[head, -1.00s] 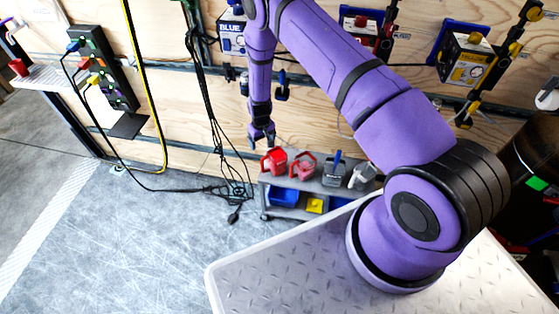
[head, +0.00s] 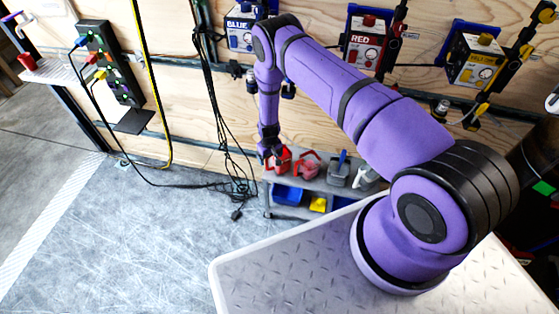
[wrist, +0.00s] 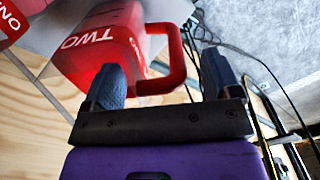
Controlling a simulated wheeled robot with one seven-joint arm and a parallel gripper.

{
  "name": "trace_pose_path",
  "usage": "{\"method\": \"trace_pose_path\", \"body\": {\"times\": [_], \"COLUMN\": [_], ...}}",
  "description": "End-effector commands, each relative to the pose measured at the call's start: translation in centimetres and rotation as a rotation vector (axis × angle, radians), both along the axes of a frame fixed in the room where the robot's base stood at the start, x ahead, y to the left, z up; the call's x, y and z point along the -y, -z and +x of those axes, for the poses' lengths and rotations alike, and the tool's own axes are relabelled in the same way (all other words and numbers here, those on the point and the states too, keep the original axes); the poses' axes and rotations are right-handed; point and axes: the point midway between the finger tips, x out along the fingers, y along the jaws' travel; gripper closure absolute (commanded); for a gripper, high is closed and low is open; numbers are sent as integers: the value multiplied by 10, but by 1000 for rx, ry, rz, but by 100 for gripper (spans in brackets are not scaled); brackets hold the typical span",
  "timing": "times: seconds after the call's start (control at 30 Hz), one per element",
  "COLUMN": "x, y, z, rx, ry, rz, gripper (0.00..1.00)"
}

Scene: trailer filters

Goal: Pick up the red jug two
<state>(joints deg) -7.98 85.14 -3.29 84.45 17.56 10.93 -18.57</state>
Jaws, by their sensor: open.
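The red jug two (wrist: 100,45) fills the upper left of the wrist view, with "TWO" in white on its side and a red loop handle (wrist: 178,62). My gripper (wrist: 160,80) is open, with one blue-grey finger on each side of the handle. The left finger overlaps the jug's body; I cannot tell if it touches. In the head view my gripper (head: 271,153) is down at the leftmost red jug (head: 282,162) on a grey cart (head: 310,184), partly covering it.
Another red jug (head: 307,166) stands close to the right, then a grey jug (head: 339,172) and a whitish one (head: 366,178). Blue (head: 288,195) and yellow (head: 318,204) bins sit on the lower shelf. Black cables (head: 228,150) hang left of the cart. A second red jug edge shows in the wrist view (wrist: 12,22).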

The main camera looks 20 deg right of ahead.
Motion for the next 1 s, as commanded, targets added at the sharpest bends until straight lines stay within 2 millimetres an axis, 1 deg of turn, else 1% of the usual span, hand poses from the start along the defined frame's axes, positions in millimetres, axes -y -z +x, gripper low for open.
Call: {"method": "trace_pose_path", "body": {"times": [0.03, 0.13, 0.4, 0.43, 0.47, 0.5, 0.67, 0.7, 0.73, 0.77, 1.0], "x": [0, 0, 0, 0, 0, 0, 0, 0, 0, 0, 0], "y": [6, 13, 15, 15, 15, 15, 15, 15, 15, 15, 14], "z": [0, 0, 0, 0, 0, 0, 0, 0, 0, 1, 1], "rx": [0, 0, 1, 1, 1, 1, 0, 0, 0, 1, 1], "ry": [0, 0, 0, 0, 0, 0, 0, 0, 0, 0, 0], "rz": [0, 0, 0, 0, 0, 0, 0, 0, 0, 0, 0], "gripper": [17, 17, 17, 21, 28, 38, 74, 84, 90, 95, 95]}}
